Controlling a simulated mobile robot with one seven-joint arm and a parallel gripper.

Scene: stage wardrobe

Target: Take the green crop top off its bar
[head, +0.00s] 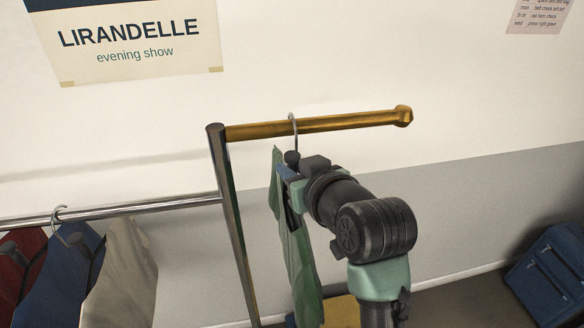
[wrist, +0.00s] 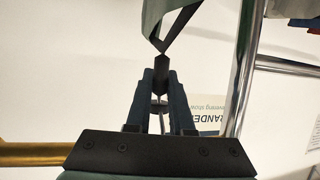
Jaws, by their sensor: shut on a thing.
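The green crop top (head: 297,262) hangs below the gold bar (head: 320,125) in the head view, seen nearly edge-on. Its hanger's thin metal hook (head: 292,120) reaches up to the bar and its curve shows at the bar's top edge; whether it touches is hard to tell. My gripper (head: 293,170) is shut on the dark neck of the hanger, just below the bar. In the wrist view the fingers (wrist: 161,92) close around the dark hanger neck (wrist: 161,72), with part of the green top (wrist: 158,22) beyond it. The gold bar (wrist: 32,154) shows at the lower left there.
A chrome post (head: 229,220) carries the gold bar, whose knobbed end (head: 403,116) is free at the right. A lower chrome rail (head: 140,208) holds red (head: 22,262), blue (head: 58,282) and cream (head: 124,275) garments. A blue case (head: 550,275) stands at the far right.

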